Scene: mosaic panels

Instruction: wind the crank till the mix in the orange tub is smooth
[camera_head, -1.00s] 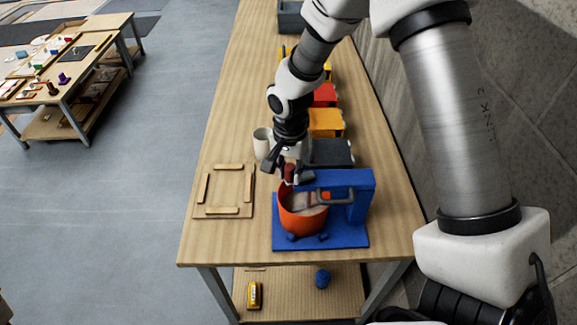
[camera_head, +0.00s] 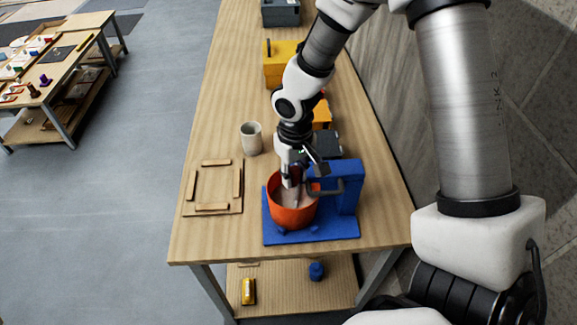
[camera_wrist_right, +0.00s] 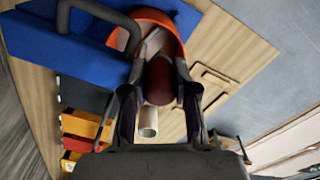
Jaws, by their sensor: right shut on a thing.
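The orange tub (camera_head: 292,216) sits on the blue base of the mixer stand (camera_head: 350,193), under its blue arm. A pale pinkish-grey mix shows inside it; how smooth it is cannot be told. My right gripper (camera_head: 297,178) is above the tub's back rim. In the right wrist view its fingers (camera_wrist_right: 160,92) are shut on the dark red crank knob (camera_wrist_right: 160,78), with the orange tub (camera_wrist_right: 172,22) beyond. The fingers hide most of the crank in the head view. My left gripper is not in view.
A wooden frame board (camera_head: 213,208) lies left of the stand. A pale cup (camera_head: 251,138) stands behind it. A dark box (camera_head: 328,146) and yellow bins (camera_head: 281,66) line the back right. The table's left strip is clear.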

